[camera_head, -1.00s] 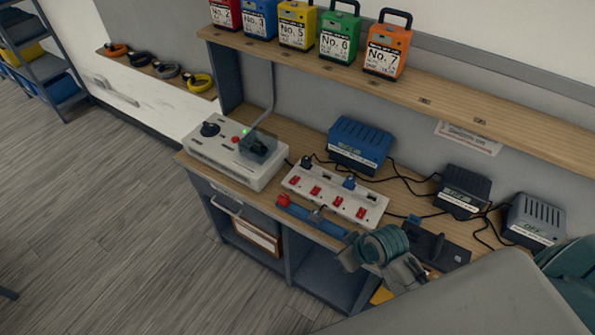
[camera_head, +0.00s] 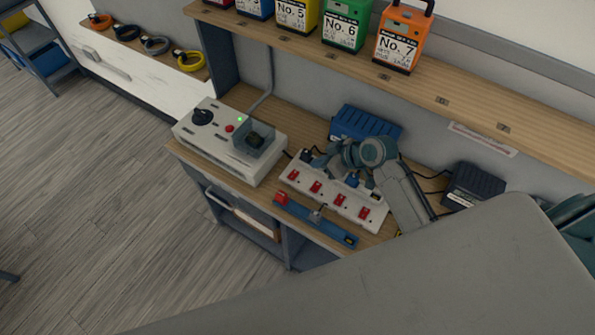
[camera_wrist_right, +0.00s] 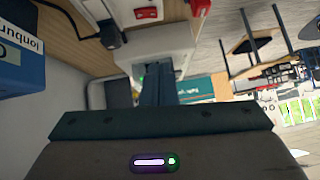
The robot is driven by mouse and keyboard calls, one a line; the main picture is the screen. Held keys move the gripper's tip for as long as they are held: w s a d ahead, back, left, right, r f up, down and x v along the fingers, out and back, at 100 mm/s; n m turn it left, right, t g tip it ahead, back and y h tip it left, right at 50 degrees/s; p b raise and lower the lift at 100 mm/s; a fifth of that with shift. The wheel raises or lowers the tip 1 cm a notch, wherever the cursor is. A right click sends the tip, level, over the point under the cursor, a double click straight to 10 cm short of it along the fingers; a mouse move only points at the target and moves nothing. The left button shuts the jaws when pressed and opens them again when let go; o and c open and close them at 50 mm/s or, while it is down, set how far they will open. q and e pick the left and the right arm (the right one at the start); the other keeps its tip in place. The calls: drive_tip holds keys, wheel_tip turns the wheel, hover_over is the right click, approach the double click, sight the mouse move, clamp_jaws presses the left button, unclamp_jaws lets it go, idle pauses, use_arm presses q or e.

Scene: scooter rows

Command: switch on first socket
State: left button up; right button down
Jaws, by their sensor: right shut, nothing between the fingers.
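The white socket strip (camera_head: 335,205) lies on the wooden bench with a row of red switches on its front side. The leftmost red switch (camera_head: 293,175) is at its left end, and a black plug (camera_head: 306,156) sits behind it. A blue plug (camera_head: 352,181) sits farther right. My right gripper (camera_head: 324,164) is shut and empty, over the back left part of the strip and pointing left. Whether it touches the strip cannot be told. In the right wrist view its closed fingers (camera_wrist_right: 157,88) point away, with the strip (camera_wrist_right: 133,10) at the top. My left gripper is out of view.
A white control box (camera_head: 225,145) with a black knob and green light stands left of the strip. A blue bar (camera_head: 320,220) lies in front. A blue charger (camera_head: 365,124) is behind, a dark one (camera_head: 472,186) to the right. The shelf (camera_head: 440,95) overhangs the bench.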

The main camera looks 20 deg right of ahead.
sight(293, 174)
drive_tip(key=b+x, duration=0.1)
drive_tip(key=x, duration=0.2)
drive_tip(key=b+x, duration=0.1)
drive_tip(key=x, duration=0.3)
drive_tip(key=shift+w+d+f, duration=0.1)
drive_tip(key=shift+d+f, duration=0.1)
drive_tip(key=shift+d, duration=0.2)
drive_tip(key=b+x, duration=0.2)
drive_tip(key=x, duration=0.1)
drive_tip(key=f+b+x, duration=0.1)
drive_tip(key=b+x, duration=0.1)
drive_tip(key=shift+s+d, duration=0.2)
drive_tip(key=shift+s, duration=0.2)
drive_tip(key=shift+s+a+f+b, duration=0.1)
drive_tip(key=shift+s+f+b, duration=0.05)
drive_tip(key=shift+f+b, duration=0.65)
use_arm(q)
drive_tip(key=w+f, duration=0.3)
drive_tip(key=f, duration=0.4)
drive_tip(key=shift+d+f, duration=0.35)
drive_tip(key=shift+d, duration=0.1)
use_arm(e)
drive_tip(key=shift+f, duration=0.1)
